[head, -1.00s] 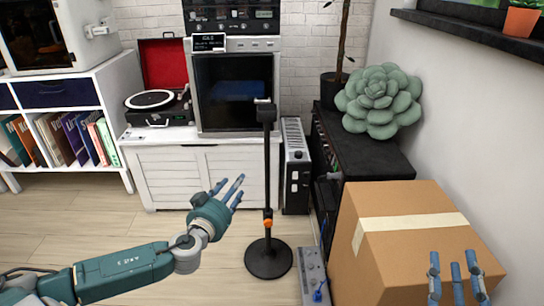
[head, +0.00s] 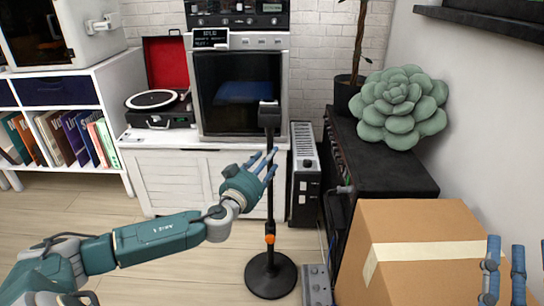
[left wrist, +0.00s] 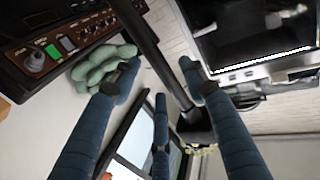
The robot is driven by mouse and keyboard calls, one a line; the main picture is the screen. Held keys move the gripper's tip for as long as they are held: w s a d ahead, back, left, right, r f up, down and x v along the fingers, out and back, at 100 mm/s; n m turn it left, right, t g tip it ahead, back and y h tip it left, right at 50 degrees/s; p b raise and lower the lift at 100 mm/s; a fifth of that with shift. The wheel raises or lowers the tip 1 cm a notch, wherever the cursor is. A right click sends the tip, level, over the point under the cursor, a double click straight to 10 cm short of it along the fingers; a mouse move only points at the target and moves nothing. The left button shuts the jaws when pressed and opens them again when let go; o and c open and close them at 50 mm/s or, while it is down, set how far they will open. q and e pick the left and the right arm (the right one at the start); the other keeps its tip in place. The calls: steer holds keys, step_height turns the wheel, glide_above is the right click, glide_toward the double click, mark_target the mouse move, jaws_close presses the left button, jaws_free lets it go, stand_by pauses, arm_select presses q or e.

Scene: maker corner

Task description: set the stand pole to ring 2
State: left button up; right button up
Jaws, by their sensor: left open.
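The stand (head: 269,202) is a black pole on a round black base (head: 271,276), upright on the floor, with a black head (head: 268,108) on top. An orange collar (head: 270,239) sits low on it; I cannot make out separate ring marks. My left gripper (head: 268,166) is open and empty beside the upper pole, its fingertips close to or overlapping it. In the left wrist view the pole (left wrist: 152,38) runs diagonally beyond the spread fingers (left wrist: 160,80); contact cannot be told. My right gripper (head: 505,250) is open at the right edge, in front of the box.
A cardboard box (head: 425,260) stands at the right. A white cabinet (head: 172,178) with a turntable (head: 155,103) and a glass-fronted machine (head: 240,92) is behind the stand. A black shelf unit (head: 385,165) bears a succulent (head: 399,106). A grey pedal strip (head: 316,286) lies near the base.

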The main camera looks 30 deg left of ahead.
arm_select(q)
steer(key=shift+w+a, duration=0.15)
steer(key=shift+w, duration=0.75)
steer(key=shift+w+a, duration=0.1)
steer(key=shift+w, duration=0.8)
steer(key=shift+c, duration=0.5)
jaws_close()
